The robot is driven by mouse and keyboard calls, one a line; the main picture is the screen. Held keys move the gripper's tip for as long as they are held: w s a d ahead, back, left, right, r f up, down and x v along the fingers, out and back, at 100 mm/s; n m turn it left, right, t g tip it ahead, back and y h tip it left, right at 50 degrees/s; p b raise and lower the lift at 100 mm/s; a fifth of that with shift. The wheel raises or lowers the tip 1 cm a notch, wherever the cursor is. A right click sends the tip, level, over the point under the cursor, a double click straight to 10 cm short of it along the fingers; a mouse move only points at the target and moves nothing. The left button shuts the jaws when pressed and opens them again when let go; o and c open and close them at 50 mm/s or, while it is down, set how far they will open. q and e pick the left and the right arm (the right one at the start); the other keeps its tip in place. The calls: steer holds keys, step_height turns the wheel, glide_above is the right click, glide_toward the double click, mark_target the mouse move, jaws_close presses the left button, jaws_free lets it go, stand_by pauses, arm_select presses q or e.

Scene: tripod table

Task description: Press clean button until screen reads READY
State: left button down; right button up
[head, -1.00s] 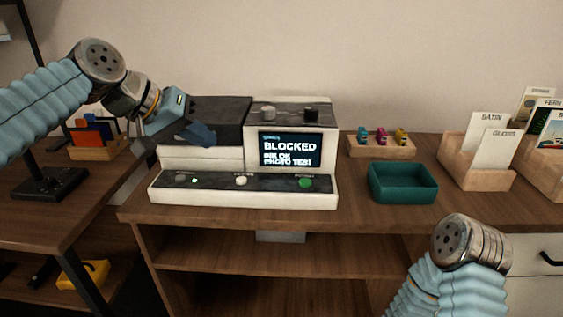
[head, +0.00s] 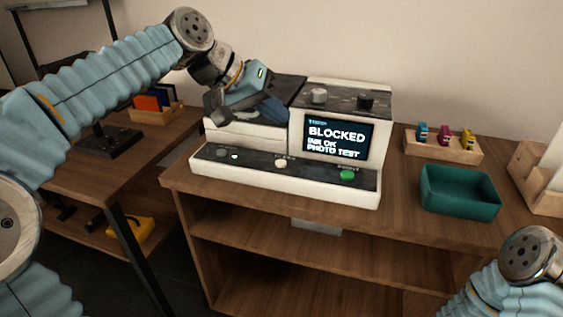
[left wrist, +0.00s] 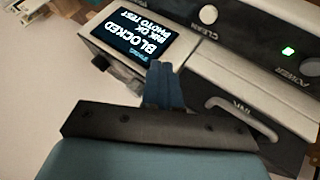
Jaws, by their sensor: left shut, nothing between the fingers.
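A white and dark printer (head: 240,180) stands on the wooden desk. Its screen (head: 337,140) reads BLOCKED, INK OK, PHOTO TEST, also legible rotated in the left wrist view (left wrist: 146,30). The clean button (head: 281,163) is the pale round knob mid-panel; the left wrist view shows it (left wrist: 208,14) beside its CLEAN label, unobstructed. My left gripper (head: 274,108) is shut and empty, above the printer's dark top just left of the screen. In the left wrist view its blue fingertips (left wrist: 163,75) overlap the screen's edge. My right gripper is out of frame; only part of that arm shows.
The front panel also has a green button (head: 347,175) and a lit green light (head: 235,156). A teal tray (head: 460,207) and a wooden holder with coloured cartridges (head: 443,154) sit to the right.

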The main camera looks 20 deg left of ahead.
arm_select(q)
steer(key=b, duration=0.5)
glide_above(276, 162)
step_height(276, 162, down, 6)
steer(key=shift+f, duration=0.2)
steer(key=shift+f+b, duration=0.5)
steer(key=shift+f, duration=0.15)
stand_by(1.0)
steer(key=shift+f+b, duration=0.25)
steer(key=shift+b, duration=0.1)
steer(key=shift+s+f+b, duration=0.1)
steer(key=shift+f+b, duration=0.25)
steer(key=shift+f, duration=0.15)
stand_by(0.5)
steer(key=shift+r, duration=0.1)
steer(key=shift+r+p, duration=0.8)
steer(key=shift+p, duration=0.05)
steer(key=shift+r, duration=0.15)
